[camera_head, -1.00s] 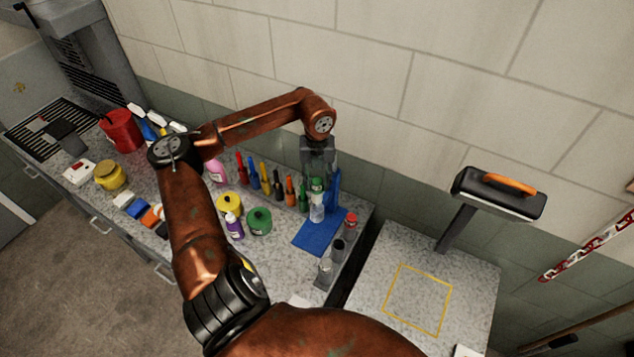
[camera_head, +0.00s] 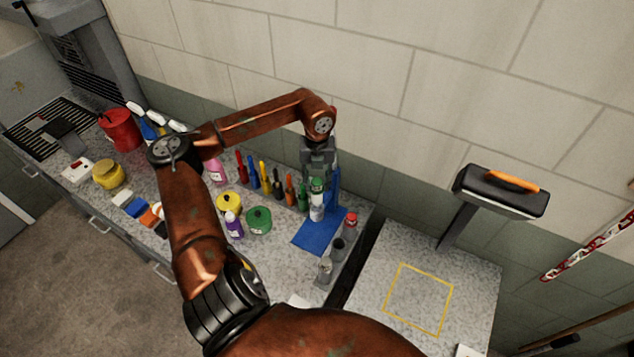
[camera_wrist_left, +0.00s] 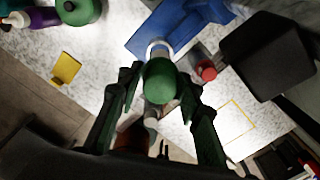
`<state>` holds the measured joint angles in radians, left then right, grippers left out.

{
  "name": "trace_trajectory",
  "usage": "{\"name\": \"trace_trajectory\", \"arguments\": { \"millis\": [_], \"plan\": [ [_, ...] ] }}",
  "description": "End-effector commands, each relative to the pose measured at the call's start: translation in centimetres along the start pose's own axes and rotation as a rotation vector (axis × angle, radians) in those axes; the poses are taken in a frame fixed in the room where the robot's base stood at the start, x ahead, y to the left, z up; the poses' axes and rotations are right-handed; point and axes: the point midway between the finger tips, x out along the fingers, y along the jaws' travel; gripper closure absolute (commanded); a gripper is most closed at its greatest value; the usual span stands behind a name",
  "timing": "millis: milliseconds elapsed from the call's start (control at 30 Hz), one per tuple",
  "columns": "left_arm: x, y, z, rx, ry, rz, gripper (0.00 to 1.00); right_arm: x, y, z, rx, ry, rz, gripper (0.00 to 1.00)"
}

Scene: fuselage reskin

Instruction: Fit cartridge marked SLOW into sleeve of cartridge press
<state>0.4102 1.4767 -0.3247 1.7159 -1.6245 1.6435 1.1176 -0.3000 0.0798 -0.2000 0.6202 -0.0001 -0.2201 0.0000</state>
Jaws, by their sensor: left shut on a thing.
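My left gripper (camera_head: 318,176) is shut on a cartridge (camera_head: 317,207) with a green cap and a pale body, held upright. In the left wrist view the green cap (camera_wrist_left: 161,82) sits between the two fingers. The label cannot be read, so I cannot tell whether it says SLOW. The blue cartridge press (camera_head: 313,238) has a flat base and an upright post beside the held cartridge. The cartridge is over the base; its lower end and the sleeve are not clear, so I cannot tell whether they touch. My right gripper is not in view.
A red-capped cartridge (camera_head: 350,222), a dark-topped container (camera_head: 337,249) and a clear one (camera_head: 325,269) stand right of and in front of the press. Several coloured bottles (camera_head: 264,181) line the back, left of it. The yellow-outlined square (camera_head: 418,300) on the right counter is empty.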

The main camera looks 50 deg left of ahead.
Motion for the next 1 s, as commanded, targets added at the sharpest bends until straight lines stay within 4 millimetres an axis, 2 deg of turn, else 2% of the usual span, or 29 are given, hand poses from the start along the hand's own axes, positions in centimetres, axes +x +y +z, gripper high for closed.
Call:
{"name": "trace_trajectory", "arguments": {
  "millis": [1000],
  "plan": [
    [2.0, 0.0, 0.0, 0.000, -0.001, 0.000, 0.92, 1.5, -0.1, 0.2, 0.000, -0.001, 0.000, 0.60]
  ]
}}
